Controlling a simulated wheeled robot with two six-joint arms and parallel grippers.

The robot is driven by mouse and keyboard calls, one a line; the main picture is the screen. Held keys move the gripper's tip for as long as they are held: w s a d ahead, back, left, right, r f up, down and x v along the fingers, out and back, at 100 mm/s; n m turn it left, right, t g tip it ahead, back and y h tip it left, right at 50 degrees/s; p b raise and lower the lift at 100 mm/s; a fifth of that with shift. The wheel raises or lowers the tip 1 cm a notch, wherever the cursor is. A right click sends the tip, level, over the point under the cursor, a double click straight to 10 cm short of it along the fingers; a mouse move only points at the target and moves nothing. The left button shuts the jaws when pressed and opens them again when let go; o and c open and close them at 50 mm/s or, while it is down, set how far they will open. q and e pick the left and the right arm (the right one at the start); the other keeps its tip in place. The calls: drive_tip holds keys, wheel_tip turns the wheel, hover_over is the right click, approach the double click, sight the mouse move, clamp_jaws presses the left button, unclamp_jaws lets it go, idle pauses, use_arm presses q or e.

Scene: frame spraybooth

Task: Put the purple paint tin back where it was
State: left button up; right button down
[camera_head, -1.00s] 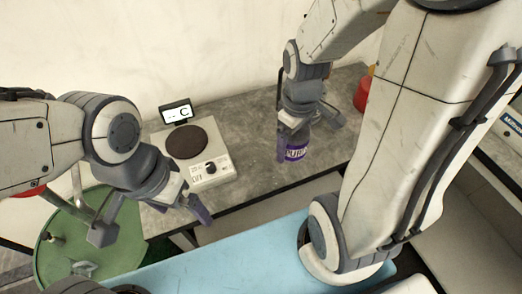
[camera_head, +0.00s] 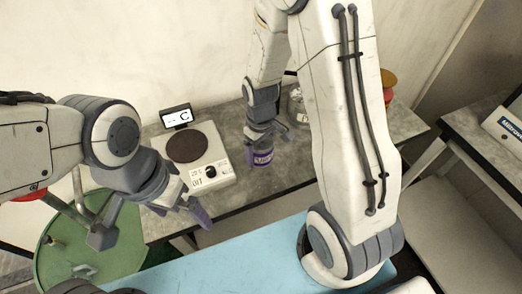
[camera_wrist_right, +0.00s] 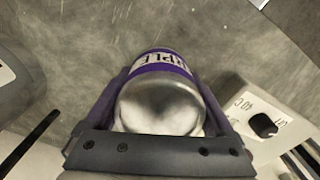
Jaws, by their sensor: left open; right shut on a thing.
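The purple paint tin (camera_head: 262,158) is between the fingers of my right gripper (camera_head: 264,142), just right of the hotplate over the grey bench. In the right wrist view the tin (camera_wrist_right: 165,60) has a purple label and a silver metal end, and the fingers of my right gripper (camera_wrist_right: 160,105) close on both its sides. I cannot tell whether the tin touches the bench. My left gripper (camera_head: 190,208) is open and empty in front of the hotplate, near the bench's front edge.
The hotplate (camera_head: 212,178) with a dark round top and a small display (camera_head: 176,117) stands on the grey bench (camera_head: 235,192). A glass jar (camera_head: 297,106) and a red container (camera_head: 387,92) are partly behind my right arm. A green round table (camera_head: 110,255) is at lower left.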

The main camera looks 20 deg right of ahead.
drive_tip(key=shift+f, duration=0.15)
unclamp_jaws()
drive_tip(key=shift+r, duration=0.3)
wheel_tip(320, 180, up, 12)
drive_tip(key=shift+f+p, duration=0.1)
drive_tip(key=shift+p, duration=0.2)
